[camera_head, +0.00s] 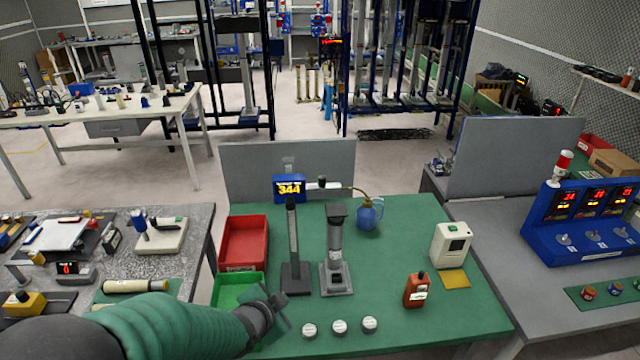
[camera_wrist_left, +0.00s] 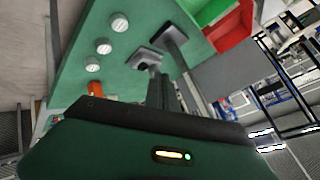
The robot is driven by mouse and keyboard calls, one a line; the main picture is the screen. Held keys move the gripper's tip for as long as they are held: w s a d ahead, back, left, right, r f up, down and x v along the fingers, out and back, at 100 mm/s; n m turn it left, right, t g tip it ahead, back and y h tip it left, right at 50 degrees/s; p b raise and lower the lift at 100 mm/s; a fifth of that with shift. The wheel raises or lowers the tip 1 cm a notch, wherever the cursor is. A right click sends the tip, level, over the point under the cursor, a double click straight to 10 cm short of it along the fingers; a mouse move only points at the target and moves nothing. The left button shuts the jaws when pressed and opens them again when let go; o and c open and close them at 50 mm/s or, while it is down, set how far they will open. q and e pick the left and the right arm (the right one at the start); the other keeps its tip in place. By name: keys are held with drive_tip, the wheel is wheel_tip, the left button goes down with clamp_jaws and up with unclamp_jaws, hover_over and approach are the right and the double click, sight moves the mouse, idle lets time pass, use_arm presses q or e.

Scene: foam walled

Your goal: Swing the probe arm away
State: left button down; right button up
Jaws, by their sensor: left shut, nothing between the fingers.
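A blue meter (camera_head: 289,188) reading 344 stands at the back of the green table. A short pale arm (camera_head: 322,185) reaches right from it toward a blue flask (camera_head: 369,214); I cannot tell for certain that this is the probe arm. In front stand a dark upright post on a base (camera_head: 294,250) and a grey cylindrical stand (camera_head: 336,250). My left gripper (camera_head: 274,304) is shut and empty, above the front left of the table by the green bin. Its fingers also show in the left wrist view (camera_wrist_left: 167,92). My right gripper is not in view.
A red bin (camera_head: 244,242) and a green bin (camera_head: 238,290) sit at the table's left. Several white round pieces (camera_head: 339,326) lie in front. An orange device (camera_head: 416,290) and a white box (camera_head: 452,245) stand at right. A grey panel (camera_head: 235,170) edges the back.

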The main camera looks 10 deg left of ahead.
use_arm(q)
drive_tip(key=w+d+r+m+t+h+p, duration=0.1)
drive_tip(key=w+d+r+m+t+h, duration=0.1)
drive_tip(key=w+r+m+t, duration=0.2)
drive_tip(key=w+d+r+m+t+h+p, duration=0.1)
drive_tip(key=w+d+r+m+t, duration=0.1)
drive_tip(key=w+r+m, duration=0.4)
wheel_tip(320, 180, up, 5)
drive_tip(key=shift+d+r+m+t+h, duration=0.1)
drive_tip(key=shift+d+m+t+h, duration=0.3)
drive_tip(key=shift+m+t, duration=0.45)
drive_tip(key=w+p, duration=0.5)
drive_tip(key=w, duration=0.8)
drive_tip(key=shift+p, duration=0.35)
drive_tip(key=shift+d, duration=0.2)
